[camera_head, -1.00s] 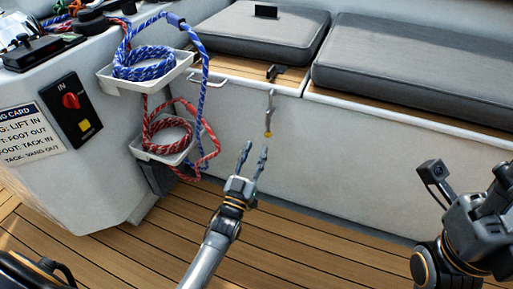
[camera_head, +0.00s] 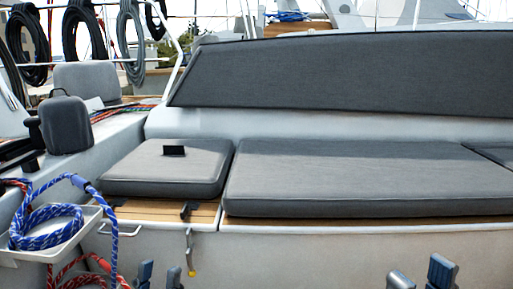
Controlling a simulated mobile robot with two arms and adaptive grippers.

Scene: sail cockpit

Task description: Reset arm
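My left gripper (camera_head: 159,277) shows only as two fingertips at the bottom edge, in front of the white seat front. The tips stand apart with nothing seen between them. My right gripper (camera_head: 421,276) also shows only as two fingertips at the bottom edge, further right. They point up and stand apart, with bare white wall between them. The rest of both arms is below the view.
A white tray (camera_head: 88,222) with a coiled blue rope (camera_head: 45,228) is at the lower left, with red rope (camera_head: 85,275) below it. A hanging metal latch (camera_head: 189,250) is near my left gripper. Grey cushions (camera_head: 350,175) cover the bench behind.

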